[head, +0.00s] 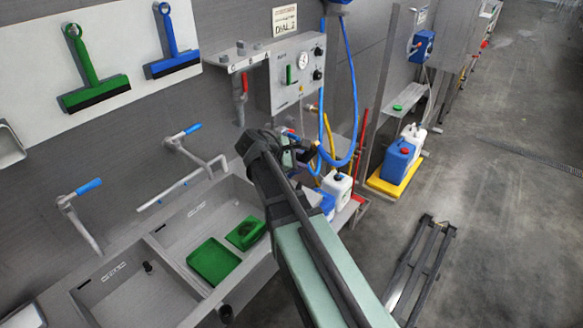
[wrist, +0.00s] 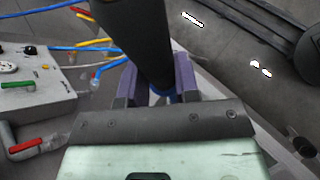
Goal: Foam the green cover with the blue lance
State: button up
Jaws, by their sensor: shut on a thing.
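My gripper (wrist: 158,88) is shut in the wrist view, its purple fingers on either side of a thick dark shaft with a bit of blue behind it. I take this to be the blue lance (wrist: 133,40); its tip is not clear. In the head view my arm hides most of the gripper and lance, beside the wall panel. In the sink basin lie two green pieces: a flat square one (head: 214,262) and a smaller one with a dark round middle (head: 246,233). I cannot tell which is the green cover. The gripper is to their right and apart from them.
A blue hose (head: 353,90) hangs from above in a loop by the dial panel (head: 298,75). Blue and white jugs (head: 397,160) stand on a yellow tray (head: 390,184). Wall taps (head: 190,150) reach over the basins. The floor at right is mostly open.

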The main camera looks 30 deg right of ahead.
jog(key=shift+w+d+r, duration=0.1)
jog(key=shift+w+d, duration=0.15)
jog(key=shift+d, duration=0.15)
jog(key=shift+w+a+f+b, duration=0.1)
jog(key=shift+a+f+b, duration=0.15)
jog(key=shift+f+b, duration=0.25)
jog(key=f+b, duration=0.1)
jog(key=w+f+b, duration=0.1)
jog(key=f+b, duration=0.1)
jog(key=w+f+b, duration=0.1)
jog(key=shift+w+a+f, duration=0.15)
jog(key=shift+w+a, duration=0.05)
jog(key=shift+a, duration=0.15)
jog(key=shift+c, duration=0.3)
grip_shut()
